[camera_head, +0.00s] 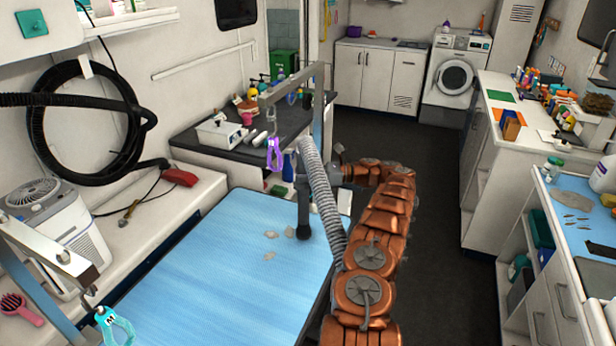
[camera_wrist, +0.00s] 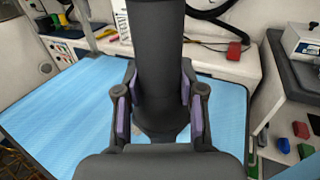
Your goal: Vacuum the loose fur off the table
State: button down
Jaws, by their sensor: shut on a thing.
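The blue grooming table (camera_head: 200,290) fills the lower middle of the head view. Several small grey-beige fur tufts (camera_head: 271,235) lie on its far right part. My gripper (camera_wrist: 158,104) is shut around a dark vacuum wand (camera_wrist: 158,40), its purple-lined fingers on both sides. In the head view the wand (camera_head: 303,205) stands roughly upright just right of the tufts, a grey ribbed hose (camera_head: 321,190) beside it. Its lower end is at or just above the table; I cannot tell if it touches.
A purple loop (camera_head: 274,154) hangs from the far post arm, and a teal loop (camera_head: 115,328) from the near one. A dark counter (camera_head: 235,150) with a white box lies beyond the table. A coiled black hose (camera_head: 85,120) hangs on the left wall. Floor is clear behind.

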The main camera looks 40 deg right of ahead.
jog(key=shift+w+a, duration=0.15)
jog(key=shift+w, duration=0.45)
jog(key=shift+w+a, duration=0.15)
jog(key=shift+w, duration=0.45)
jog(key=w+b, duration=0.1)
jog(key=b, duration=0.2)
jog(key=w+a+b, duration=0.1)
jog(key=b, duration=0.2)
jog(key=shift+w+b, duration=0.2)
jog(key=shift+b, duration=0.1)
jog(key=shift+d+r, duration=0.1)
